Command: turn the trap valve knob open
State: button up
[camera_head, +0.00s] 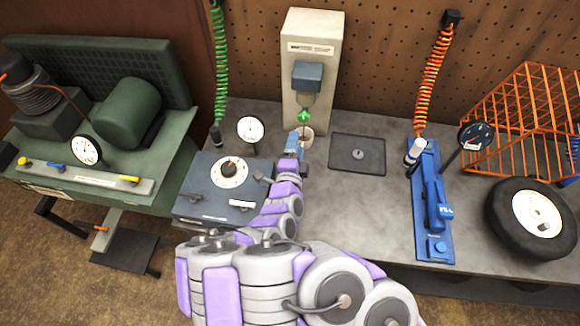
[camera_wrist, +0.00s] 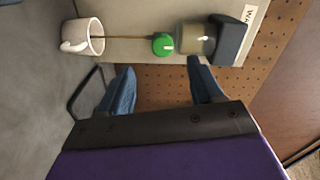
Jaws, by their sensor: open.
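The green trap valve knob (camera_head: 304,116) sits below a clear bowl (camera_wrist: 194,39) on the blue-grey trap unit (camera_head: 307,76). In the wrist view the round green knob (camera_wrist: 163,44) has a pale mark on its face. My gripper (camera_wrist: 161,68) is open and empty, its blue fingers on either side of the knob's line, the knob a little beyond the tips. No contact shows. A white cup (camera_wrist: 82,36) stands below the knob, with a thin brown line running between them. In the head view my gripper (camera_head: 298,140) partly covers the cup (camera_head: 308,132).
The trap is mounted on a pale post (camera_head: 313,32) before a pegboard. A dark box with a dial (camera_head: 229,172) and a round gauge (camera_head: 250,129) stand left of my arm. A green hose (camera_head: 220,70) hangs at left.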

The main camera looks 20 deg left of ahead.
jog(key=p+v, duration=0.1)
jog(key=v, duration=0.7)
jog(key=shift+p, duration=0.3)
jog(key=shift+a, duration=0.15)
